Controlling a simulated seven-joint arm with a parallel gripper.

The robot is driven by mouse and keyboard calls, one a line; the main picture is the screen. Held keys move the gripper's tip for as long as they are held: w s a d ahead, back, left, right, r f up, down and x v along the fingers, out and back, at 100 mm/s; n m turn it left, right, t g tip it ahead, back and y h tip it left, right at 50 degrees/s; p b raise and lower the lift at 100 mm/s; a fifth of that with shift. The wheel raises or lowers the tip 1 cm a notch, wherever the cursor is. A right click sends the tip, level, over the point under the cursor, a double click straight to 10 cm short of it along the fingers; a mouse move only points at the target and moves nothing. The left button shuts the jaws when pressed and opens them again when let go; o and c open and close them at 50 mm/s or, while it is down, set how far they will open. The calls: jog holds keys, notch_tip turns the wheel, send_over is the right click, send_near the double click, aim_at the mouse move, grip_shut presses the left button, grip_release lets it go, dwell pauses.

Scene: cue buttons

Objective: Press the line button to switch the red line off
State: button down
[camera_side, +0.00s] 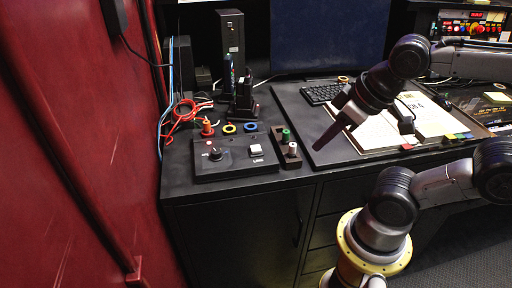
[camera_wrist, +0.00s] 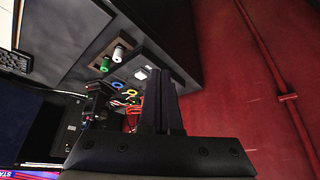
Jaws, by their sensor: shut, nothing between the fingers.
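A white square button (camera_side: 255,150), with small lettering below it, sits on the right part of a black control box (camera_side: 235,168). A knob (camera_side: 215,154) is on the box's left part. The white button also shows in the wrist view (camera_wrist: 141,73), just left of my fingertips in the picture. My gripper (camera_side: 320,146) is shut and empty, in the air to the right of the box and apart from it. Its dark fingers (camera_wrist: 157,72) also show in the wrist view and hide part of the box. I cannot make out a lit red line.
A dark block (camera_side: 292,160) with a green and a white cylinder stands between the box and my gripper. An orange piece (camera_side: 207,128), a yellow ring (camera_side: 229,128) and a blue ring (camera_side: 250,127) lie behind the box. An open book (camera_side: 405,125) and keyboard (camera_side: 322,93) are at right.

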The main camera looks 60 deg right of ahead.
dwell(0.4)
jog(key=w+a+r+m+y, duration=0.2)
jog(key=w+a+m, duration=0.1)
jog(key=a+m, duration=0.15)
jog(key=m+t+y, duration=0.2)
jog(key=m+t, duration=0.1)
jog(key=m, duration=1.4)
send_over(260, 147)
notch_tip(260, 147, down, 3)
jog(key=shift+f, duration=0.1)
jog(key=shift+f, duration=4.25)
jog(key=shift+f, duration=0.15)
